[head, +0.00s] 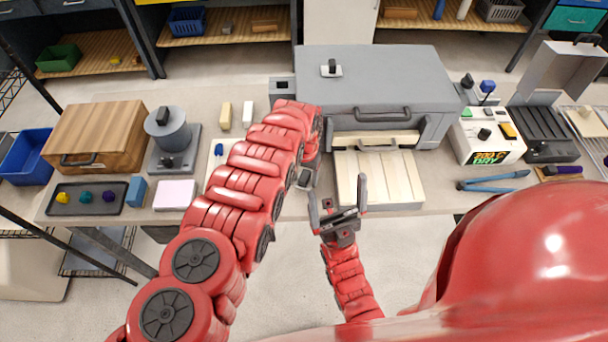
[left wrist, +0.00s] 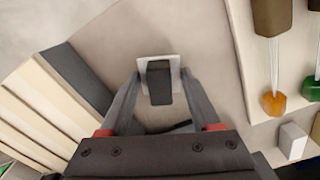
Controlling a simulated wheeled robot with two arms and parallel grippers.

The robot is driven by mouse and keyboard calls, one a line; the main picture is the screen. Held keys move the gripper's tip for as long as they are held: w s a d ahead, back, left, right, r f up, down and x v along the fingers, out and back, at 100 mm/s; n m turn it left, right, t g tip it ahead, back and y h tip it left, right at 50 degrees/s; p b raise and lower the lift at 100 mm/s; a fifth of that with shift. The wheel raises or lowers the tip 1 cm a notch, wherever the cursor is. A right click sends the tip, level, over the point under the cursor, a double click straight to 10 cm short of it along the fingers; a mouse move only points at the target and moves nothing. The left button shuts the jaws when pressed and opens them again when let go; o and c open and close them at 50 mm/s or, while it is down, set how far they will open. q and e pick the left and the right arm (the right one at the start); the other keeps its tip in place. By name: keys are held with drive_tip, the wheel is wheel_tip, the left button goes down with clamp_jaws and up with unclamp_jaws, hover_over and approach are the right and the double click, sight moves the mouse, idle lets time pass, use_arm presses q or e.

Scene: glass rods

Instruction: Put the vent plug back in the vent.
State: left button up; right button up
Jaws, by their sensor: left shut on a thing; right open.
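My left gripper (head: 305,180) is low over the table's front part, partly hidden by its own arm in the head view. In the left wrist view it is shut on the vent plug (left wrist: 159,84), a dark block with a pale square plate. The plug is hidden in the head view. A grey box with a dark square opening, seemingly the vent (head: 283,89), sits at the left side of the grey kiln (head: 385,75). My right gripper (head: 338,203) is open and empty in front of the cream slatted board (head: 378,180).
A dark knob on a white plate (head: 331,69) stands on the kiln top. Glass rods with brown handles (left wrist: 273,18) lie right of the left gripper in the wrist view. Two small blocks (head: 225,114) stand left of the vent. A wooden box (head: 95,135) is further left.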

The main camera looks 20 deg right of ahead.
use_arm(q)
drive_tip(key=shift+f, duration=0.25)
drive_tip(key=o, duration=1.1)
drive_tip(key=shift+o, duration=1.3)
drive_tip(key=shift+w, duration=0.2)
drive_tip(key=shift+s, duration=0.15)
